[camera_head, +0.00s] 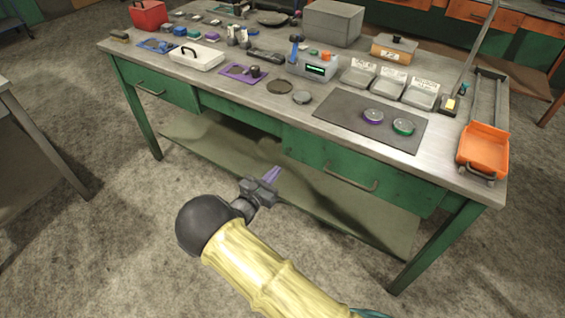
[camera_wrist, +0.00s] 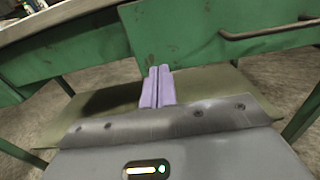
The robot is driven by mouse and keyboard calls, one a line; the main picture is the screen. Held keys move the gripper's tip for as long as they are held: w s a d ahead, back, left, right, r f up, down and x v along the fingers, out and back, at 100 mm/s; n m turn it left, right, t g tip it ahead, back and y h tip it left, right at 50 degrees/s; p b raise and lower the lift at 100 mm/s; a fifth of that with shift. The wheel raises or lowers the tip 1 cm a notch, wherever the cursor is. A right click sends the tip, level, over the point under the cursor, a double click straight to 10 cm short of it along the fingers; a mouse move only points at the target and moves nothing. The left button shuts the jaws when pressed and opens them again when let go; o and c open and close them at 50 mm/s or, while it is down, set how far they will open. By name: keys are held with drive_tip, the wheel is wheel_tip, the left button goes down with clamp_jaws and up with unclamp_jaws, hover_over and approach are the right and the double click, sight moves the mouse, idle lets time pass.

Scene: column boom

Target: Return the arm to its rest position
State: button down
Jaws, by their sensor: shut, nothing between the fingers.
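My gripper (camera_head: 272,175) has purple fingers that lie together, shut with nothing between them. In the head view it is in front of the green workbench, below the tabletop and apart from the bench's front. My arm, in a yellowish sleeve with a dark rounded joint, reaches up from the bottom of the picture. In the wrist view the shut fingers (camera_wrist: 158,86) point toward the bench's green drawer fronts and lower shelf.
The workbench (camera_head: 230,117) has a drawer handle (camera_head: 350,182) and a lower shelf (camera_head: 342,213) near my gripper. A dark mat (camera_head: 345,123) with two round tins and an orange tray (camera_head: 484,147) are on top. Bare floor (camera_head: 120,245) lies left of my arm.

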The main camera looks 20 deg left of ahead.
drive_tip(key=shift+v, duration=1.2)
drive_tip(key=shift+w+a, duration=0.1)
drive_tip(key=w+d+r+m+g+h, duration=0.2)
drive_tip(key=d+m+g+h, duration=0.3)
drive_tip(key=d, duration=0.7)
drive_tip(key=s+d+r+m+g+y, duration=0.2)
drive_tip(key=s+d+m+g, duration=0.35)
drive_tip(key=d+m, duration=0.35)
drive_tip(key=s+d+r+m+g+y, duration=0.1)
drive_tip(key=s+d+r+m+g, duration=0.25)
drive_tip(key=d+m+g, duration=0.6)
drive_tip(key=s+d+r+m+t+y, duration=0.55)
drive_tip(key=s+d+r+m, duration=0.2)
drive_tip(key=s+m, duration=0.2)
wheel_tip(320, 180, up, 18)
drive_tip(key=p, duration=1.8)
drive_tip(key=shift+w+d+f+y, duration=0.2)
drive_tip(key=shift+w+d+y, duration=0.05)
drive_tip(key=shift+d+y, duration=0.2)
